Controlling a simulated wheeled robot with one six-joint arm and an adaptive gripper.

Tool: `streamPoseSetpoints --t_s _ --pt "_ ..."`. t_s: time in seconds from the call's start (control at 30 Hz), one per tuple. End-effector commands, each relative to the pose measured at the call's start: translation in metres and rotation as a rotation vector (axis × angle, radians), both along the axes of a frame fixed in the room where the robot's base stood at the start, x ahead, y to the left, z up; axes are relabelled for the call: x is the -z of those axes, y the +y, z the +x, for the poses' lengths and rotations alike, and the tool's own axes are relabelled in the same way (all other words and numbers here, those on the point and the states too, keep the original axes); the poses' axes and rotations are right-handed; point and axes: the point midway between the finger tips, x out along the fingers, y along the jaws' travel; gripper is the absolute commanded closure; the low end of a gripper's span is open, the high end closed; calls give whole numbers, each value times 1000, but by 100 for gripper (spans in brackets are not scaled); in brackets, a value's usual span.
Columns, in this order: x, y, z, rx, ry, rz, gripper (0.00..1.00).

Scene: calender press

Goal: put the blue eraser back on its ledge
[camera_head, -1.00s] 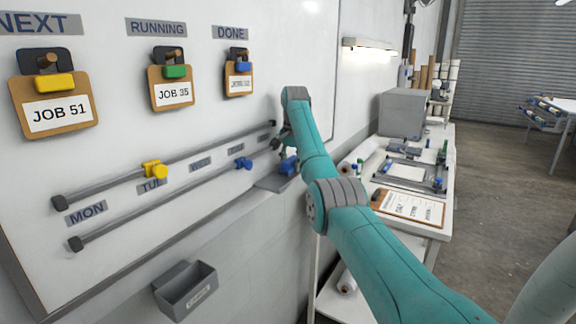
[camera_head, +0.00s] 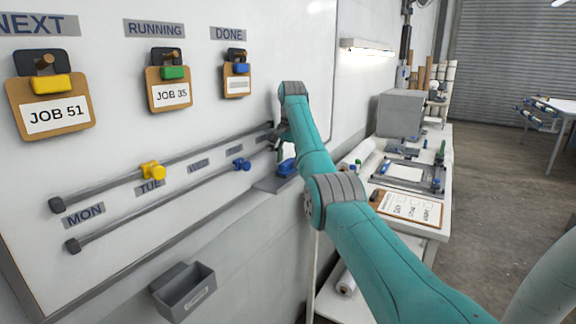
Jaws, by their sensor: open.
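The blue eraser (camera_head: 286,167) is at the right end of the whiteboard, at the grey ledge (camera_head: 268,185). It appears to sit on the ledge, but my arm hides its right side and I cannot tell whether it lies fully flat. My gripper (camera_head: 281,147) is just above the eraser, close to the board, and is open. The fingertips are small and partly behind my wrist, so I cannot tell whether they touch the eraser.
Two grey rails (camera_head: 165,205) cross the board, with a yellow clamp (camera_head: 152,171) and a blue clamp (camera_head: 241,164). A grey bin (camera_head: 184,291) hangs below. Clipboards hang above left. A workbench (camera_head: 420,222) with a clipboard and tools stands right of my arm.

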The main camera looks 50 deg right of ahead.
Motion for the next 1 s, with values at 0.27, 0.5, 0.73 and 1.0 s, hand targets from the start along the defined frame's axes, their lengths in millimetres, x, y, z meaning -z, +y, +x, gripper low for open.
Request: streamPoseSetpoints --t_s 0.27,0.5,0.73,1.0 --pt "-58 5 -7 0 -3 -3 44" --pt "-89 8 -11 0 -1 -1 44" --pt "-96 9 -12 0 -1 0 44" --pt "-96 9 -12 0 -1 0 44"
